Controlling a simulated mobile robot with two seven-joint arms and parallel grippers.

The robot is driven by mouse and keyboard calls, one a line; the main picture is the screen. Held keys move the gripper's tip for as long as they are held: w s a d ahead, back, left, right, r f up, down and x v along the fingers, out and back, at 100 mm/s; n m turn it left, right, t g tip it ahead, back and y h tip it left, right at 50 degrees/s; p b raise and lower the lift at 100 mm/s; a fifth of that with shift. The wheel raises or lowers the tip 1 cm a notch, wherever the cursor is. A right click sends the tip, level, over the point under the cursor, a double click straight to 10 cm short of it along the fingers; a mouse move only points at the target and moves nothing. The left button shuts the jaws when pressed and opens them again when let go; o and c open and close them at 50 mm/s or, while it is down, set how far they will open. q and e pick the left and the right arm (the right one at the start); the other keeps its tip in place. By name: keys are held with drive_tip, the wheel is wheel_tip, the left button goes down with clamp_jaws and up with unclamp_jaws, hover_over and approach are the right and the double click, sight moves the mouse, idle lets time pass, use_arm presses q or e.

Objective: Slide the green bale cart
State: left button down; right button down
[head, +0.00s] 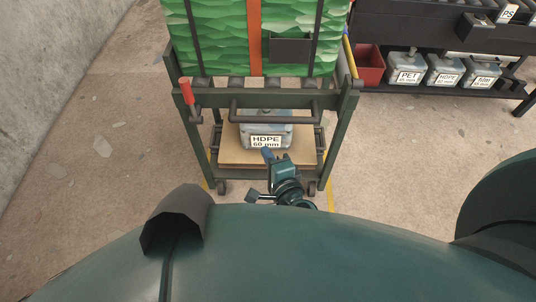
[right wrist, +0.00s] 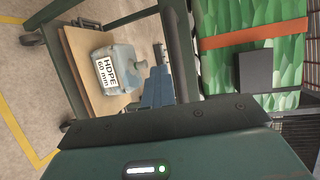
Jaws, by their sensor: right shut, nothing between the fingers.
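The green bale cart (head: 338,135) stands upright in front of me in the head view. It has a dark green frame, a front bar (head: 275,119), a lower wooden shelf and small wheels. A green bale (head: 218,45) with an orange strap sits on top; it also shows in the right wrist view (right wrist: 284,70). My right gripper (head: 267,153) is shut and empty, low at the cart's front, overlapping the shelf in the head view. In the right wrist view its blue finger (right wrist: 157,92) appears close to a frame member; contact cannot be told. My left gripper is out of view.
A grey-blue container labelled HDPE 60 mm (head: 265,130) sits on the lower shelf. A red-gripped lever (head: 186,93) is at the cart's left. A dark rack (head: 400,30) with labelled containers and a red bin (head: 369,66) stands right. A concrete wall (head: 50,60) is left; floor beside the cart is clear.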

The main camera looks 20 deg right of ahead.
drive_tip(key=c, duration=2.2)
unclamp_jaws()
drive_tip(key=c, duration=1.3)
unclamp_jaws()
drive_tip(key=shift+s, duration=0.15)
